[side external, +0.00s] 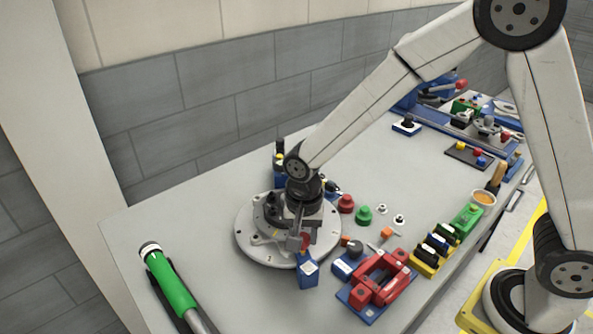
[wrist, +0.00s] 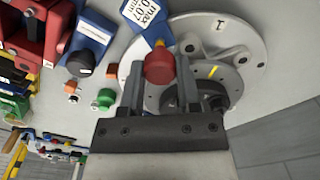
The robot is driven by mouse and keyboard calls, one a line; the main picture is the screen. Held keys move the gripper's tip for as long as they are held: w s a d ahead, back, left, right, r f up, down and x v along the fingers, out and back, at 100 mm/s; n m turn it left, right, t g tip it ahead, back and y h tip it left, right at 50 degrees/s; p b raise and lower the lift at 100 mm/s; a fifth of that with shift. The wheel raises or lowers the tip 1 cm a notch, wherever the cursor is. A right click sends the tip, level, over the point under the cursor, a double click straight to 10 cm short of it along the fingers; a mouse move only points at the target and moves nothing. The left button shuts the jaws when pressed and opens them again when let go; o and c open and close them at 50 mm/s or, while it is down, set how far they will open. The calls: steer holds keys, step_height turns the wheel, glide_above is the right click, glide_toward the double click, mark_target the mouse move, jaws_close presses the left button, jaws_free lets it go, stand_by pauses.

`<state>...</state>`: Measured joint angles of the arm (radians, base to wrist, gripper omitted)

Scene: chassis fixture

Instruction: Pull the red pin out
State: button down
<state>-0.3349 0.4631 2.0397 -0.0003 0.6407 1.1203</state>
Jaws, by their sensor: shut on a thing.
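The red pin (wrist: 159,66) has a red knob that sits between the two fingers of my gripper (wrist: 160,78) in the wrist view. My gripper is shut on the knob. In the side external view my gripper (side external: 299,236) points down at the front part of the round grey chassis plate (side external: 255,247), and a little of the red knob (side external: 306,241) shows beside the fingers. The plate fills the upper right of the wrist view (wrist: 245,40).
A blue block with a white label (side external: 307,270) stands close beside the knob. A red fixture on a blue base (side external: 380,280) and a yellow rack (side external: 428,262) lie to the right. A green cylinder (side external: 168,280) lies at the left. The table behind it is clear.

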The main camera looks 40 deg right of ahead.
mark_target(308, 234)
steer(key=shift+c, duration=1.5)
jaws_free()
steer(key=shift+r, duration=0.15)
steer(key=shift+r, duration=3.9)
steer(key=shift+s+d+f, duration=0.1)
steer(key=shift+s+d, duration=0.05)
steer(key=shift+d, duration=0.35)
steer(key=s+d+f+n+t, duration=0.2)
steer(key=s+d+f+n, duration=0.2)
steer(key=s+d+n, duration=0.5)
steer(key=d, duration=0.3)
steer(key=shift+t, duration=0.3)
